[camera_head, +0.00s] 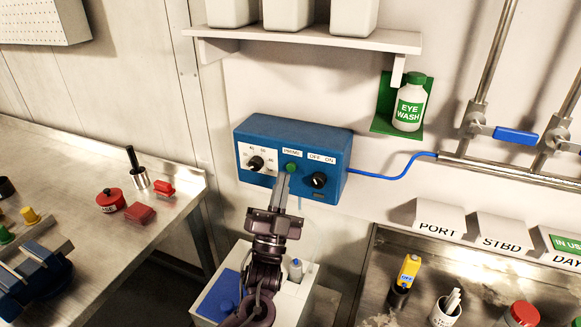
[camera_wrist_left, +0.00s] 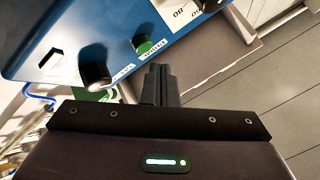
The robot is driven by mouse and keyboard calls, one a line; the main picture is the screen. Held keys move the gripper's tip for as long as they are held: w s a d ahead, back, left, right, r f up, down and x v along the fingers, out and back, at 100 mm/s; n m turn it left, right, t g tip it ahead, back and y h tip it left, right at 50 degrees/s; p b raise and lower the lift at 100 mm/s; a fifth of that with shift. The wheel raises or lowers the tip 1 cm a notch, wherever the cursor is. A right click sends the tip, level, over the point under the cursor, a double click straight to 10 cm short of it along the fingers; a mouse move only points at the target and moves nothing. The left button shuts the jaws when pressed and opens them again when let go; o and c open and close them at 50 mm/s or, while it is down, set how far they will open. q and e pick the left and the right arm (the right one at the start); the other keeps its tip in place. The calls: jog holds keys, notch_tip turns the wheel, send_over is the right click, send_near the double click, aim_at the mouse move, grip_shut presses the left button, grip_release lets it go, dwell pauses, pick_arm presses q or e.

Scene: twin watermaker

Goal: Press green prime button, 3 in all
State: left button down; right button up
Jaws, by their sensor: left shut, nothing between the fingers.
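The green prime button (camera_head: 291,168) is on the front of a blue control box (camera_head: 330,150) fixed to the wall, under a "PRIME" label. It also shows in the wrist view (camera_wrist_left: 143,45). A black knob (camera_head: 256,163) is to its left and another black knob (camera_head: 317,180) under "OFF ON" is to its right. My left gripper (camera_head: 284,180) is shut and empty, its tips just below the green button. In the wrist view the left fingertips (camera_wrist_left: 158,72) look slightly apart from the button. My right gripper is not in view.
A blue cable (camera_head: 395,174) runs right from the box to pipes with a blue-handled valve (camera_head: 515,135). An eye wash bottle (camera_head: 409,104) hangs at the upper right. A metal bench (camera_head: 170,205) is at left, a white container (camera_head: 300,290) below.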

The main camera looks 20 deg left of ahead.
pick_arm(q)
jog(key=s+p, duration=0.1)
jog(key=s, duration=0.3)
jog(key=shift+s+d, duration=0.1)
jog(key=shift+s, duration=0.1)
dwell(0.7)
